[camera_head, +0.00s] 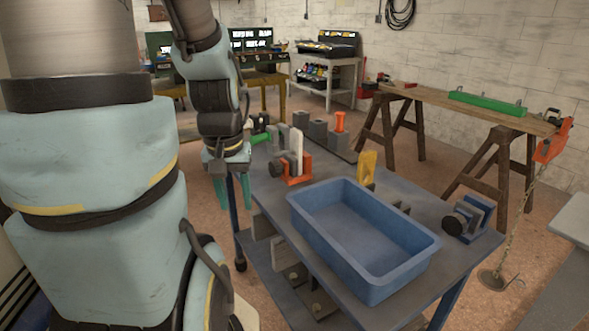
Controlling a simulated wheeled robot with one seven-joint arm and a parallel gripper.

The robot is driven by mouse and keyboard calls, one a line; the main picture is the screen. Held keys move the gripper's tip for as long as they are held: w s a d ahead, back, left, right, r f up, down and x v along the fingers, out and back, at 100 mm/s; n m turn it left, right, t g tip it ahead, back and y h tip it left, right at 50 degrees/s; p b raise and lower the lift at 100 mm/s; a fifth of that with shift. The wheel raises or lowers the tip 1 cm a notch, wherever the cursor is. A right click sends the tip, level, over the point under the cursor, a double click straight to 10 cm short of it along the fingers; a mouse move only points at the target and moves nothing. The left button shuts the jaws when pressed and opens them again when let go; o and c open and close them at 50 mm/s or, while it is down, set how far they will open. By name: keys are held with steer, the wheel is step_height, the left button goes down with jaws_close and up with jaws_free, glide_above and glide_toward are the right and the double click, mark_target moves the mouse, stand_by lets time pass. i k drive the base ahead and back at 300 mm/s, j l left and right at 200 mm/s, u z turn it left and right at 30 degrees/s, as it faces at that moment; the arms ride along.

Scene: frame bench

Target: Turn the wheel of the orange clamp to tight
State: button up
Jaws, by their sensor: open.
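The orange clamp (298,169) stands on the grey bench near its left back part, with grey blocks between its orange parts. A dark round wheel (281,168) shows on its left side; its turn position is too small to tell. My gripper (221,190) points down to the left of the clamp, beside the bench's left edge and apart from the clamp. Its two green fingers are open with nothing between them.
A blue tray (418,249) takes up the front middle of the bench (262,201). A blue-grey clamp (469,216) stands at the right corner, a yellow piece (367,166) behind the tray. Grey blocks (318,131) and a green-handled item (262,138) stand beyond the orange clamp.

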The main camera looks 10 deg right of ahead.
mark_target(275, 168)
steer(key=i+j+u, duration=0.15)
steer(key=j+u, duration=0.15)
steer(key=u, duration=0.2)
steer(key=i+j+u, duration=0.2)
steer(key=u, duration=0.25)
